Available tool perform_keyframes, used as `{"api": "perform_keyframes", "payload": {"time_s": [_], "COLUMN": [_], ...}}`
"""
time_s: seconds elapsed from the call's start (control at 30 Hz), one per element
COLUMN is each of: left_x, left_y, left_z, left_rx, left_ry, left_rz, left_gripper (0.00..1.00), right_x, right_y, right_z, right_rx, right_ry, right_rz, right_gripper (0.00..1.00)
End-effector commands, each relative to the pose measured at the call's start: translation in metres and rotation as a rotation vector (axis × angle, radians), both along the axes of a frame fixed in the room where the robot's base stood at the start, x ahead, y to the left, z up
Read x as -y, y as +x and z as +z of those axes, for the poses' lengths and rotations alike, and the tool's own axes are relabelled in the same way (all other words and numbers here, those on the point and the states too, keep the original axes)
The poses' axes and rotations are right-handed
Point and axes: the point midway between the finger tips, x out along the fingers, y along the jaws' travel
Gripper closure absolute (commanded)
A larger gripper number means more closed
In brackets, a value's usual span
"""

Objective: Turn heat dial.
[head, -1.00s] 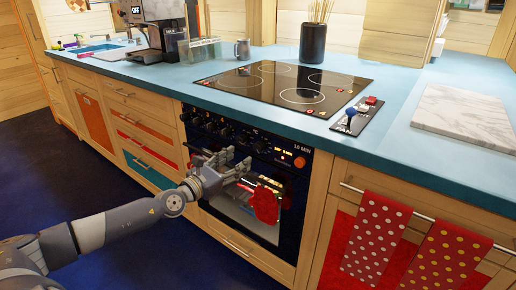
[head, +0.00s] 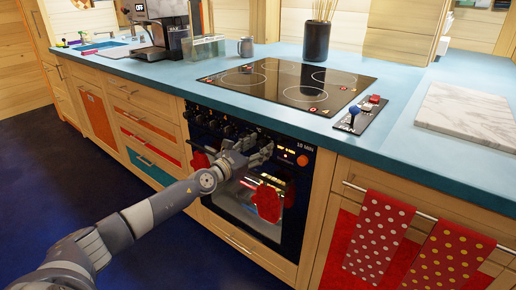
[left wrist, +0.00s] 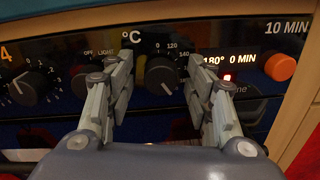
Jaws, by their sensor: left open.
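The heat dial (left wrist: 161,76) is a dark round knob under the °C mark on the oven's control panel, with a scale showing 120 and 140. My left gripper (left wrist: 161,62) is open, with one finger on each side of the dial in the left wrist view. I cannot tell whether either finger touches it. In the head view the left gripper (head: 256,150) is at the oven (head: 296,212) front and hides most of that dial. The right gripper is not in view.
An orange button (left wrist: 280,67) and a lit display (left wrist: 228,60) reading 180° 0 MIN lie right of the dial. Another knob (left wrist: 30,87) is to the left. Red mitts (head: 268,203) are at the oven door. The cooktop (head: 285,84) is above.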

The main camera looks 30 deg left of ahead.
Motion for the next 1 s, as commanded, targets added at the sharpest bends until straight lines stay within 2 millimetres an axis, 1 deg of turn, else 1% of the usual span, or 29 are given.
{"api": "perform_keyframes", "payload": {"time_s": [0.2, 0.27, 0.3, 0.4, 0.77, 1.0], "left_x": [0.000, 0.000, 0.000, 0.000, 0.000, 0.000], "left_y": [0.000, 0.000, 0.000, 0.000, 0.000, 0.000], "left_z": [0.000, 0.000, 0.000, 0.000, -0.001, -0.001], "left_rx": [-0.001, -0.001, -0.001, -0.001, -0.004, -0.013], "left_ry": [0.000, 0.000, 0.000, 0.000, -0.030, -0.157], "left_rz": [0.000, 0.000, 0.000, 0.000, -0.001, -0.001], "left_gripper": [0.51, 0.65, 0.74, 0.95, 0.95, 0.95], "right_x": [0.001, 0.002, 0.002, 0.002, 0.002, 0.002], "right_y": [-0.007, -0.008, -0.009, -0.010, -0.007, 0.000], "right_z": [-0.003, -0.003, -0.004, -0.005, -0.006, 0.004], "right_rx": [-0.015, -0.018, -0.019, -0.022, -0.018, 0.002], "right_ry": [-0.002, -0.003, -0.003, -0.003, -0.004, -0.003], "right_rz": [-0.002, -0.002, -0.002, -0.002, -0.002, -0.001], "right_gripper": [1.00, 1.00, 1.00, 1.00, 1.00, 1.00]}}
